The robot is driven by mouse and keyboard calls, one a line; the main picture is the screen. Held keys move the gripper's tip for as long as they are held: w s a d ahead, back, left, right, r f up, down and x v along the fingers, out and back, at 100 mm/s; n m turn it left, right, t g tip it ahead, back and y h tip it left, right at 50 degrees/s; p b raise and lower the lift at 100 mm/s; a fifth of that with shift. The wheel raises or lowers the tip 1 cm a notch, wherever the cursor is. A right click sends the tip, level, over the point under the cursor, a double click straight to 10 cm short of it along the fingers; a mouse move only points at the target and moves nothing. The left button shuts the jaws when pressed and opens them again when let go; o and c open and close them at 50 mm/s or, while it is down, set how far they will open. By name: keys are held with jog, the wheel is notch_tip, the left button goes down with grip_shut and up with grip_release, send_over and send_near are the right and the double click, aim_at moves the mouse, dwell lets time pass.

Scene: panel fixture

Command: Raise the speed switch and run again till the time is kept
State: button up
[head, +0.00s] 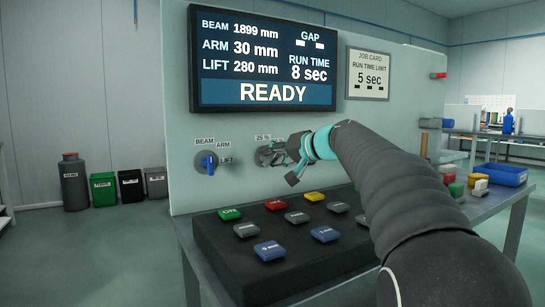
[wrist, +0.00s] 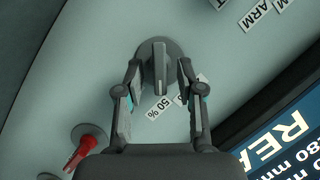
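The speed switch is a grey rotary knob (wrist: 160,70) with a light line along its handle and a "50 %" label beside it. In the head view its round base (head: 264,157) shows under a "25 %" label, partly hidden by my gripper. My gripper (head: 291,158) is at the panel; in the wrist view its fingers (wrist: 159,75) stand open on both sides of the handle, with a visible gap each side. The display (head: 262,62) reads READY, run time 8 sec, beam 1899 mm, arm 30 mm, lift 280 mm. The job card (head: 367,75) gives a run time limit of 5 sec.
A blue BEAM/ARM/LIFT selector (head: 208,163) is left of the speed switch. Below is a black button box (head: 215,262) with a green ON button (head: 229,214), a red button (head: 276,205) and several others. A red-handled switch (wrist: 82,152) shows in the wrist view.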

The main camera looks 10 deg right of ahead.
jog(key=v, duration=1.1)
jog(key=shift+s+d, duration=0.25)
jog(key=shift+s, duration=0.05)
